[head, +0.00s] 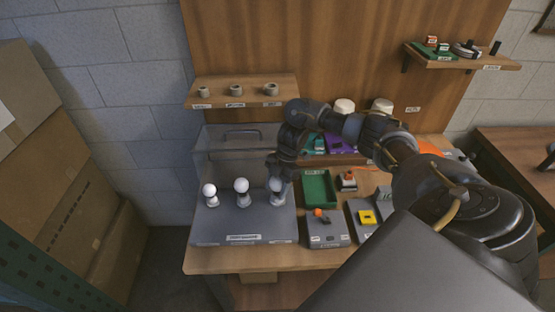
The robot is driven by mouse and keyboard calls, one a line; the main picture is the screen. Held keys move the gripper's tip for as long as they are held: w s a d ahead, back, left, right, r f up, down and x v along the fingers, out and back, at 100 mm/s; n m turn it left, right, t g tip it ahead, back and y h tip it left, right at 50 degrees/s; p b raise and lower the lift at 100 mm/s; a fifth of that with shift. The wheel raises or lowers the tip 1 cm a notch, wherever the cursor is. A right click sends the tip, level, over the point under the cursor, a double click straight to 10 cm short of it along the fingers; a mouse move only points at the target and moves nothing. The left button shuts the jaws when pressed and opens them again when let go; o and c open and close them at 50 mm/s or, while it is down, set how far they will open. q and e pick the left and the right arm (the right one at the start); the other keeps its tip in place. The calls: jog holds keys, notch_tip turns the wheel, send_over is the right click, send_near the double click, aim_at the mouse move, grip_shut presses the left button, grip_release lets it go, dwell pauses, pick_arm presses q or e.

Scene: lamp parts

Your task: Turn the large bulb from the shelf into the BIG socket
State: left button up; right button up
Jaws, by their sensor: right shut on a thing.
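My right gripper (279,174) comes down over the right end of a grey socket block (222,226) and is shut on a white bulb (277,186). The gripper partly covers this bulb. The bulb is at the rightmost position of the block; I cannot tell whether its base is in the socket. Two other white bulbs stand on the block, one at the left (209,190) and one in the middle (241,185). The labels in front of them are too small to read. My left gripper is not in view.
A clear cover with a handle (242,135) stands behind the block. A shelf (203,93) above holds three small rings. Right of the block are a green tray (318,188) and grey boxes with orange (320,214) and yellow (367,217) parts. Another shelf (480,63) is upper right.

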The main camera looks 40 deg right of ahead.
jog(key=shift+m+t+p, duration=0.8)
jog(key=shift+m+p, duration=1.3)
jog(key=shift+p, duration=0.85)
jog(key=shift+f+m, duration=0.1)
jog(key=shift+m, duration=0.4)
jog(key=shift+w+m+t+h, duration=0.25)
jog(key=shift+m+t, duration=0.25)
jog(key=shift+m, duration=0.3)
jog(key=m+t+h, duration=0.1)
jog(key=m, duration=0.4)
jog(key=m+h, duration=0.1)
jog(key=shift+w+d+m+t, duration=0.1)
jog(key=shift+d+m+t, duration=0.1)
jog(key=shift+m+t, duration=0.2)
jog(key=m+h, duration=0.1)
jog(key=m, duration=0.1)
jog(key=m+h, duration=0.1)
jog(key=m, duration=0.2)
jog(key=shift+d+f+t, duration=0.1)
jog(key=shift+t, duration=0.2)
jog(key=o, duration=0.9)
jog(key=shift+d, duration=0.1)
